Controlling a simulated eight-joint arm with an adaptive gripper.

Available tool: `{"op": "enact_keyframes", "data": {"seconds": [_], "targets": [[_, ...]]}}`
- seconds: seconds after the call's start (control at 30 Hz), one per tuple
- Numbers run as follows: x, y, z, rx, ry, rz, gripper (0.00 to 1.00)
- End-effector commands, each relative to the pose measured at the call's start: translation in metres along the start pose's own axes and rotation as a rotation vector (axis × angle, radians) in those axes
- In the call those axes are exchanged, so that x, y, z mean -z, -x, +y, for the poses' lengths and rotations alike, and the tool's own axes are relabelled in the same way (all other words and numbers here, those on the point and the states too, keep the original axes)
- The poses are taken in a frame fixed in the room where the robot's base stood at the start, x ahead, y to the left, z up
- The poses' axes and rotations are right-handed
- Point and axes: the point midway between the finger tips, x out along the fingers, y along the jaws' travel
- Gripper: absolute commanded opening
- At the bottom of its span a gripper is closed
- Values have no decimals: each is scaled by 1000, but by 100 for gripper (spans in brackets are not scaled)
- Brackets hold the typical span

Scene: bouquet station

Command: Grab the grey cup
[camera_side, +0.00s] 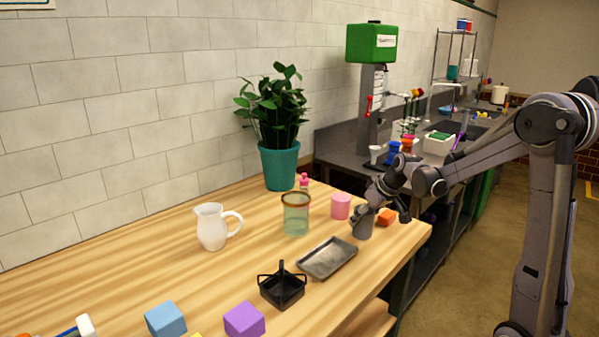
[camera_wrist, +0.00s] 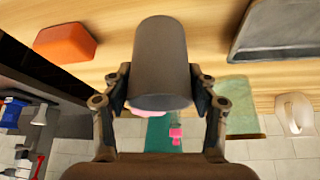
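The grey cup (camera_side: 362,225) is near the right end of the wooden table, behind the metal tray. In the wrist view the grey cup (camera_wrist: 162,60) fills the middle, between the two fingers of my gripper (camera_wrist: 161,88). The fingers press against its opposite sides, with no clear gap on either side. In the side view my gripper (camera_side: 375,205) is at the cup's upper part. The cup looks roughly upright, and I cannot tell whether its base touches the table.
An orange block (camera_side: 387,217) and a pink cup (camera_side: 341,206) are close to the grey cup. The metal tray (camera_side: 328,257) lies in front of it. A green glass (camera_side: 296,222), a white pitcher (camera_side: 213,228) and a black caddy (camera_side: 283,291) stand farther left.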

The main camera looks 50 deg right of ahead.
Motion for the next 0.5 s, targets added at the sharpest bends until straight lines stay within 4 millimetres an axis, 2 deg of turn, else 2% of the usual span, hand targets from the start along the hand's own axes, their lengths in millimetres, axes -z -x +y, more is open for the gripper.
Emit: {"op": "enact_keyframes", "data": {"seconds": [0.03, 0.1, 0.5], "targets": [[0, 0, 0, 0, 0, 0, 34], [0, 0, 0, 0, 0, 0, 20], [1, 3, 0, 0, 0, 0, 19]]}}
